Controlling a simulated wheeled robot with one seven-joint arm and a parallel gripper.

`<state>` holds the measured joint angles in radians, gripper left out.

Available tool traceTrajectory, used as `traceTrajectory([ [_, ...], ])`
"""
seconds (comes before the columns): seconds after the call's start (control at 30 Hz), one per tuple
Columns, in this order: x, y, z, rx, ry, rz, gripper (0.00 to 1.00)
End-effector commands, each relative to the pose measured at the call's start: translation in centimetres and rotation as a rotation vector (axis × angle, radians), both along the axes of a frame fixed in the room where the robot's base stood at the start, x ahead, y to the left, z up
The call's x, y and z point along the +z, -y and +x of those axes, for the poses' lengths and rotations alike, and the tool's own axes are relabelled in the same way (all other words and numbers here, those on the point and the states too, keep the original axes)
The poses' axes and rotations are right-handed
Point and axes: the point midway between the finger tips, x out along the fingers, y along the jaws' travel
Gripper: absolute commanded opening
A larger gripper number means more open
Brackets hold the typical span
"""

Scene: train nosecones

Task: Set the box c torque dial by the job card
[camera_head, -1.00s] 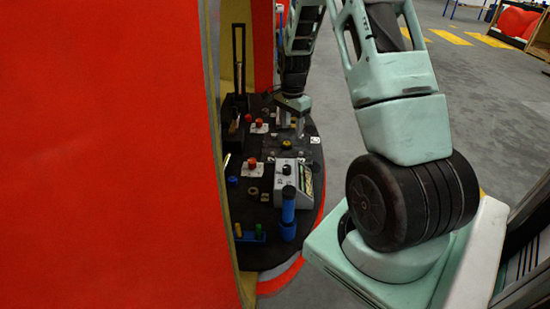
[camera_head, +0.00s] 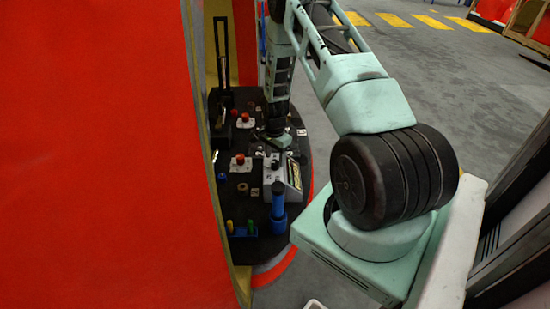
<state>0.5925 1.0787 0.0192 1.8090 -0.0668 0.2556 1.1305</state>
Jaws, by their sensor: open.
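A grey-white box (camera_head: 286,182) with a sloped panel and small dark knobs stands on the black round-ended desk (camera_head: 262,250). I cannot read its label or tell whether it is box c. My gripper (camera_head: 274,142) points down just behind this box, close to its far end; whether it touches anything is hidden. It is small in view and open. Red knobs on white plates show to the left, one near (camera_head: 240,160) and one farther back (camera_head: 245,117). I cannot make out the torque dial's setting or a readable job card.
A blue upright cylinder (camera_head: 278,205) stands in front of the grey box. Blue, yellow and green parts (camera_head: 242,229) lie at the desk's near left. A big red panel (camera_head: 95,150) walls off the left; open floor lies right.

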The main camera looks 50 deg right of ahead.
Motion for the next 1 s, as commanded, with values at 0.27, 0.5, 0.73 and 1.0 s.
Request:
traceTrajectory([
  [0.27,-1.9,0.0,0.0,0.0,0.0,0.0,0.52],
  [0.5,-2.0,0.0,0.0,0.0,0.001,-0.001,0.52],
  [0.73,-2.0,0.0,0.0,0.0,0.001,-0.001,0.08],
  [1.0,-2.1,0.0,0.0,0.021,0.001,-0.001,0.08],
])
